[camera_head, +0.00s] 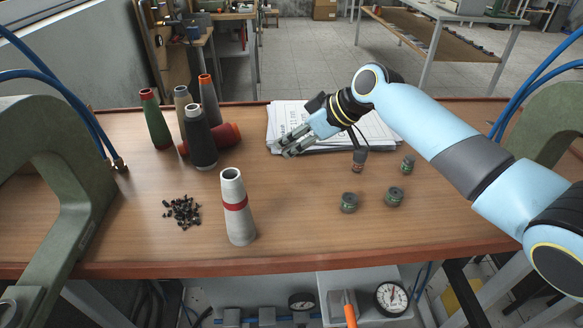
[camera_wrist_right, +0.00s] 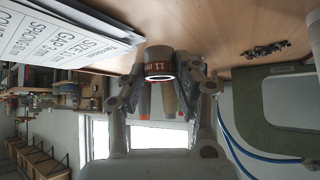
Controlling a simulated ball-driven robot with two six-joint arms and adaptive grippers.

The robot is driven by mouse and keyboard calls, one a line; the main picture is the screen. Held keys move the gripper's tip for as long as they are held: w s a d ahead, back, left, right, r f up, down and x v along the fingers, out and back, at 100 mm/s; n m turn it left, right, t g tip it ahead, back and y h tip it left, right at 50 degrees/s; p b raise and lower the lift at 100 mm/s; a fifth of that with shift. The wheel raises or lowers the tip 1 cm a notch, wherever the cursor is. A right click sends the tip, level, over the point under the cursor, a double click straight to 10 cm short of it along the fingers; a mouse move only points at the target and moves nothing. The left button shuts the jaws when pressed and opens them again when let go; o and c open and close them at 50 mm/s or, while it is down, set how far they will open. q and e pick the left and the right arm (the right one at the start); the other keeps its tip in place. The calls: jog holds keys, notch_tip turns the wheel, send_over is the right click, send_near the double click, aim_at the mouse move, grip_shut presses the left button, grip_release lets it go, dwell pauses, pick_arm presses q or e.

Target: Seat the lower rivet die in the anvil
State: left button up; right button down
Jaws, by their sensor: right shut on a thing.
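My right gripper (camera_head: 290,146) reaches in over the papers, fingers pointing left. In the right wrist view its fingers (camera_wrist_right: 162,88) are shut on a short round die (camera_wrist_right: 160,57) with a red-brown band marked "11 mm". The head view does not show the held die clearly. Green-banded dies (camera_head: 349,203) stand nearby. My left gripper is out of view.
Several tall cones (camera_head: 200,140) stand at the back left, one lying down. A white cone with a red band (camera_head: 237,208) stands at the front middle. Loose black rivets (camera_head: 182,211) lie left of it. Papers (camera_head: 370,130) lie at the back. Another green frame (camera_head: 545,115) is at the right.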

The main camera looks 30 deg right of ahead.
notch_tip(320, 180, down, 4)
jog(key=b, duration=0.3)
jog(key=shift+w+a+f+b, duration=0.1)
jog(key=shift+w+f+b, duration=0.05)
jog(key=shift+b, duration=0.25)
jog(key=c, duration=1)
grip_release()
